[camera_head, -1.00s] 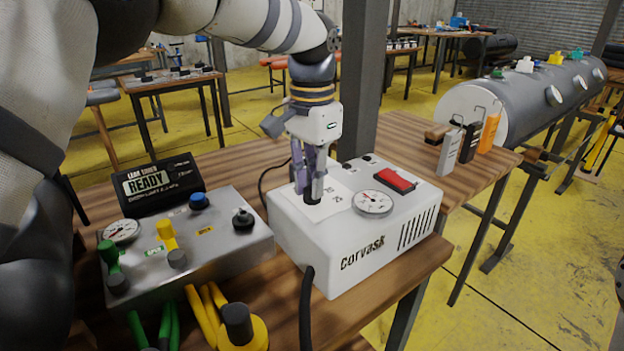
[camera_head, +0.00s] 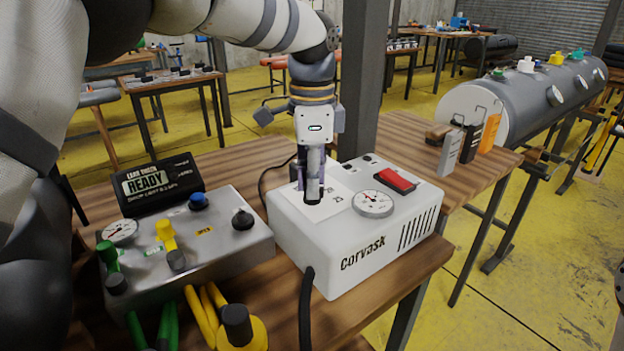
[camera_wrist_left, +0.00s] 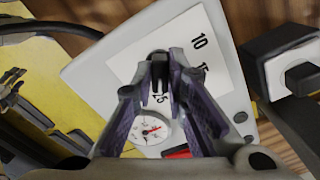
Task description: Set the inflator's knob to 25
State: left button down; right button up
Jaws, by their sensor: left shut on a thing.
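The inflator (camera_head: 350,255) is a white box marked "corvask" on the wooden table, with a printed number scale on top. Its black knob (camera_head: 312,198) sits in that scale, mostly covered by my left gripper (camera_head: 313,190), which points down and is shut on it. In the left wrist view the dark knob (camera_wrist_left: 159,70) is between the fingertips (camera_wrist_left: 160,75). The printed 10, 15 and 25 show around it there, the 25 close by the fingertips. I cannot tell which number the knob points at. My right gripper is not in view.
The inflator's round gauge (camera_head: 373,203) and red switch (camera_head: 396,181) are right of the knob. A grey valve box (camera_head: 190,255) with coloured knobs and a "READY" display (camera_head: 158,184) stand to the left. Tagged grey, black and orange items (camera_head: 450,152) stand at the back right.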

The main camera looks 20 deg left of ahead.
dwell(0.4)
pick_arm(q)
jog(key=c, duration=1.6)
grip_release()
notch_tip(320, 180, up, 12)
